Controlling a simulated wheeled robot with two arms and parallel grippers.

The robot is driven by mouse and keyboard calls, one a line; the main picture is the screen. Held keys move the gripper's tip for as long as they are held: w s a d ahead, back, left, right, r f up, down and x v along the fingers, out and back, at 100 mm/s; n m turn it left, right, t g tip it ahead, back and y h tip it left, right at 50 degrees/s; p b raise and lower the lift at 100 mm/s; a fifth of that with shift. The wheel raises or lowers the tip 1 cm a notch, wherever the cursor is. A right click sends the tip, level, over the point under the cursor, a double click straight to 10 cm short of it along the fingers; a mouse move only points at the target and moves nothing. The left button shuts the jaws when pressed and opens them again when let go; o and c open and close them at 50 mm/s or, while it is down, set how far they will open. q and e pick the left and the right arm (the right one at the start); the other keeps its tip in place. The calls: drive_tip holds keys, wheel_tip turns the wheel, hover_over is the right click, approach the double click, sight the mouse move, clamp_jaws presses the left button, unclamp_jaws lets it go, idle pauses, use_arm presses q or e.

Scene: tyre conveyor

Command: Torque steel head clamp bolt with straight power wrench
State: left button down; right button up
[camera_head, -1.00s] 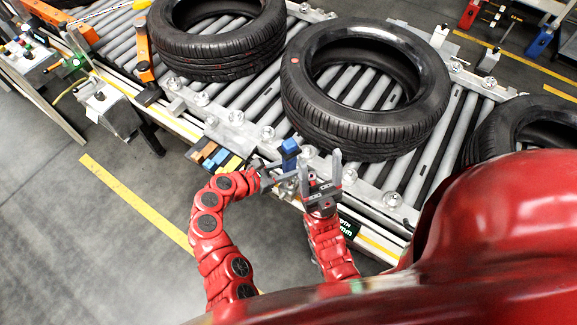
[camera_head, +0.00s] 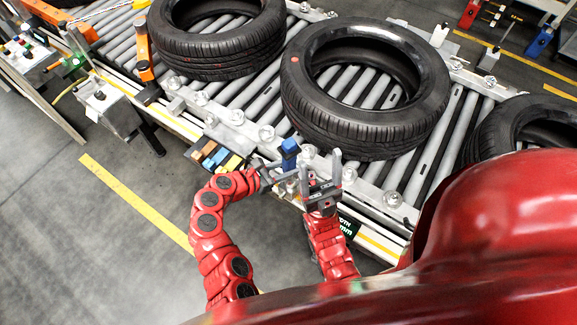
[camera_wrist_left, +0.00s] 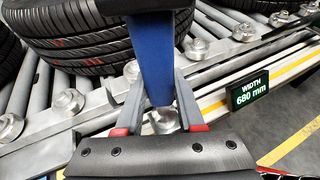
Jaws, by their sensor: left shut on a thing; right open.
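The power wrench (camera_head: 289,154) is a blue tool held at the near edge of the conveyor. My left gripper (camera_head: 277,174) is shut on it. In the left wrist view the wrench (camera_wrist_left: 153,60) stands as a blue body between the two grey fingers of the left gripper (camera_wrist_left: 160,97). My right gripper (camera_head: 322,168) is open and empty, right of the wrench, fingers pointing up.
A large tyre (camera_head: 365,128) lies on the rollers behind the grippers, with another (camera_head: 217,65) to its left and a third (camera_head: 520,130) at right. Coloured blocks (camera_head: 213,156) sit left of the left gripper. A width display (camera_wrist_left: 249,91) hangs on the conveyor side.

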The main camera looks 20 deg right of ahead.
sight(289, 154)
use_arm(q)
drive_tip(key=shift+s, duration=0.1)
drive_tip(key=shift+r+p, duration=0.8)
drive_tip(key=shift+p, duration=0.05)
drive_tip(key=shift+r+p, duration=2.45)
drive_tip(key=shift+r, duration=0.25)
